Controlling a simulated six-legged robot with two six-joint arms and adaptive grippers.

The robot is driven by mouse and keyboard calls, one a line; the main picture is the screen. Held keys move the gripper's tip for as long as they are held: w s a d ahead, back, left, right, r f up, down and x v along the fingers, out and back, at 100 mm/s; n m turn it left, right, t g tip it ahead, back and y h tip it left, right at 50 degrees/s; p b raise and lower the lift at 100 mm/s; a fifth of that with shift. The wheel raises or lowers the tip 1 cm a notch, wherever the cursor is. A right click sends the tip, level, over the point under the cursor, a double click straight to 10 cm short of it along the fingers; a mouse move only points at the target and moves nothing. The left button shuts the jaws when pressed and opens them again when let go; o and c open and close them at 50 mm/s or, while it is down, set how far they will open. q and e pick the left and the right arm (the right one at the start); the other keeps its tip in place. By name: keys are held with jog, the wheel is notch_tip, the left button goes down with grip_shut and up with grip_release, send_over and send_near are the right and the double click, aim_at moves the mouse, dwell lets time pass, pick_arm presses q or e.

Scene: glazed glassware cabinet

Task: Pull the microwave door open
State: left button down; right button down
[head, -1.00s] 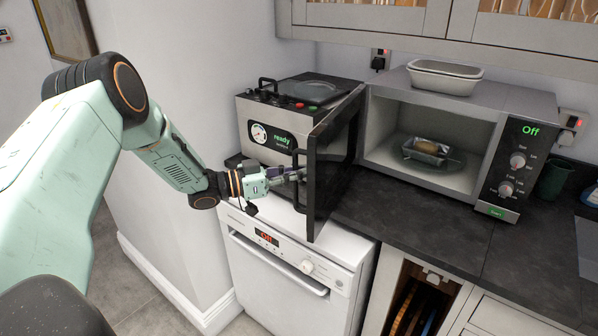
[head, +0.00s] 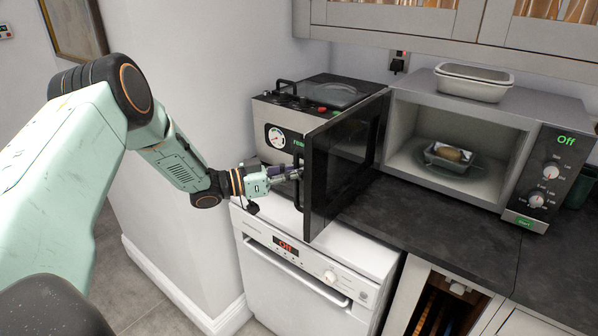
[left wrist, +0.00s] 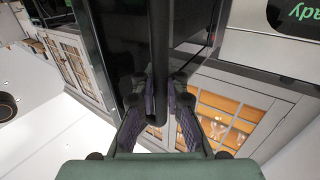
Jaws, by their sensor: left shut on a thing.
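The microwave (head: 400,125) stands on the dark worktop with its front open. Its black door (head: 342,160) is swung far out to the left, showing the lit-grey cavity. Inside, a brown item in a small clear dish (head: 449,156) sits on the turntable. My left gripper (head: 296,174) is at the door's outer side, shut on the vertical black handle (head: 299,187). In the left wrist view the fingers (left wrist: 158,110) close around the dark handle bar (left wrist: 160,55). My right gripper is not in view.
A steel appliance with a gauge (head: 276,136) stands left of the microwave, partly behind the door. A white dishwasher (head: 300,275) is below. A loaf-shaped dish (head: 474,82) rests on the microwave. Wall cabinets (head: 450,25) hang above.

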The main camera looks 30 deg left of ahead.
pick_arm(q)
jog(key=shift+s+d+f, duration=0.2)
jog(key=shift+d, duration=0.05)
jog(key=shift+a, duration=0.2)
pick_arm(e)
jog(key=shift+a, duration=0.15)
pick_arm(q)
jog(key=c, duration=1.8)
grip_release()
jog(key=shift+d, duration=0.1)
jog(key=o, duration=0.4)
jog(key=shift+s+a+r, duration=0.2)
jog(key=shift+s+r, duration=0.1)
jog(key=shift+r, duration=0.05)
jog(key=shift+w+f, duration=0.15)
jog(key=shift+w, duration=0.2)
jog(key=v, duration=1.2)
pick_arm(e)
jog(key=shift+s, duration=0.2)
